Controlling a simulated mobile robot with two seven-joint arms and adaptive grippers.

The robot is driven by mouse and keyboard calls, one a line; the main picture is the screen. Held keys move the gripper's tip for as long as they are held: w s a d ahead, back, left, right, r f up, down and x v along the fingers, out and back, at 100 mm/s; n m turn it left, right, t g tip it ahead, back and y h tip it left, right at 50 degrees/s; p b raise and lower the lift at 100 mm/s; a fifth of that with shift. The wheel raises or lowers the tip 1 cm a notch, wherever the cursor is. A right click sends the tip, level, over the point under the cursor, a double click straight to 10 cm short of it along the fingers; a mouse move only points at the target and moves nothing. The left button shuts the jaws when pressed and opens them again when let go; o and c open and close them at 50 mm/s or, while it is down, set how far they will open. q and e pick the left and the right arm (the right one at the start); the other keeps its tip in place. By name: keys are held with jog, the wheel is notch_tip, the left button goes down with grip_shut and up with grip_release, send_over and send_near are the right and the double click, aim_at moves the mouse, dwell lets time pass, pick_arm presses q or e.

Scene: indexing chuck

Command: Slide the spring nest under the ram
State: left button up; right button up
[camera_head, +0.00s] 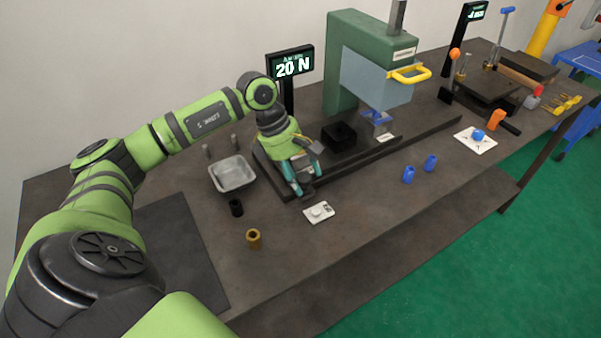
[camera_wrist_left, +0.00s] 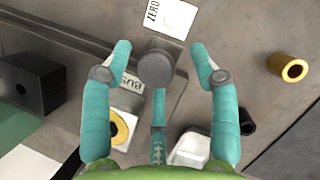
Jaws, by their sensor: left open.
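My left gripper (camera_head: 299,186) is open at the near left end of a dark slide rail. In the left wrist view, its teal fingers (camera_wrist_left: 160,50) stand on either side of a grey round knob (camera_wrist_left: 156,68), with visible gaps. A label partly reading "BUS" (camera_wrist_left: 131,84) and a nest with a yellow ring (camera_wrist_left: 118,128) lie beside the knob. A black hollow nest (camera_head: 339,135) sits farther along the rail and a blue nest (camera_head: 377,119) stands below the green press's guard (camera_head: 377,80). Which one is the spring nest is unclear. My right gripper is out of view.
A grey tray (camera_head: 232,173), black cylinder (camera_head: 236,208), brass bushing (camera_head: 254,238) and ZERO plate (camera_head: 319,212) surround the gripper. A display (camera_head: 290,66) reads 20 N. The front middle table is clear.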

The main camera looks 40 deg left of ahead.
pick_arm(q)
jog(key=v, duration=1.2)
jog(key=shift+s+f, duration=0.1)
jog(key=shift+f, duration=0.05)
